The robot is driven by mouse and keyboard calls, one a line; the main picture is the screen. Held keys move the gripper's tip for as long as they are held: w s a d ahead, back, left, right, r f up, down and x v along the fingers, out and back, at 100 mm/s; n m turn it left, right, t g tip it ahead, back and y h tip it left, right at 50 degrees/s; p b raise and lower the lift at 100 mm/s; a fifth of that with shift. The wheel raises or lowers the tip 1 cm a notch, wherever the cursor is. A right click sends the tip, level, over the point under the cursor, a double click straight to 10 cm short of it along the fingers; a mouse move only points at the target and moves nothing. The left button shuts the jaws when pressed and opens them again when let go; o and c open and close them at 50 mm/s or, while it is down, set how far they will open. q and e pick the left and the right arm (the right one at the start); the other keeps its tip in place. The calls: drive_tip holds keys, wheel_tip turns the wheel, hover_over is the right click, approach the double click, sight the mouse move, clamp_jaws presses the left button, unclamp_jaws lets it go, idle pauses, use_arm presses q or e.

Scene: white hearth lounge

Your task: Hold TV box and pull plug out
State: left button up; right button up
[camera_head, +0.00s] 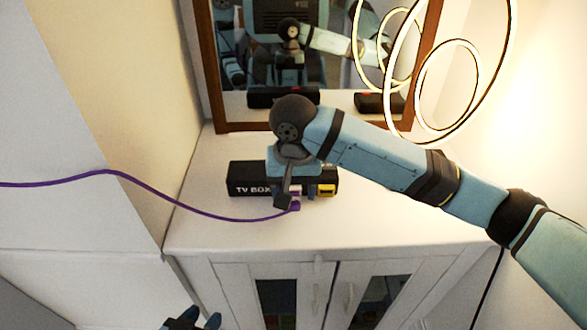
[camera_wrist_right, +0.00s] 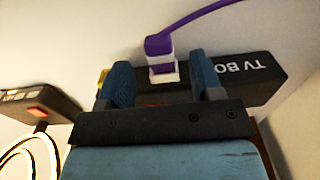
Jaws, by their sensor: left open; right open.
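The black TV box (camera_head: 245,180) lies on the white cabinet top in front of the mirror, its lettered side facing the front. It also shows upside down in the right wrist view (camera_wrist_right: 262,72). A white and purple plug (camera_wrist_right: 161,64) sits at the box's face, with a purple cable (camera_head: 130,180) running off left. My right gripper (camera_head: 299,192) is open at the box's front. In the wrist view its two blue fingers stand on either side of the plug, with visible gaps. My left gripper (camera_head: 192,321) is open and empty, low at the bottom edge, away from the box.
A yellow connector (camera_head: 327,190) is at the box's front, right of the plug. A wood-framed mirror (camera_head: 213,70) and glowing ring lamp (camera_head: 474,85) stand behind. Another dark box (camera_wrist_right: 42,103) shows in the wrist view. The cabinet top (camera_head: 210,228) is clear in front.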

sight(294, 199)
drive_tip(key=shift+f, duration=1.05)
drive_tip(key=c, duration=1)
drive_tip(key=o, duration=1)
use_arm(q)
drive_tip(key=p, duration=0.3)
drive_tip(key=shift+s+a+g, duration=0.2)
drive_tip(key=shift+a+g, duration=0.1)
use_arm(e)
wheel_tip(294, 199, up, 14)
drive_tip(key=shift+f, duration=0.1)
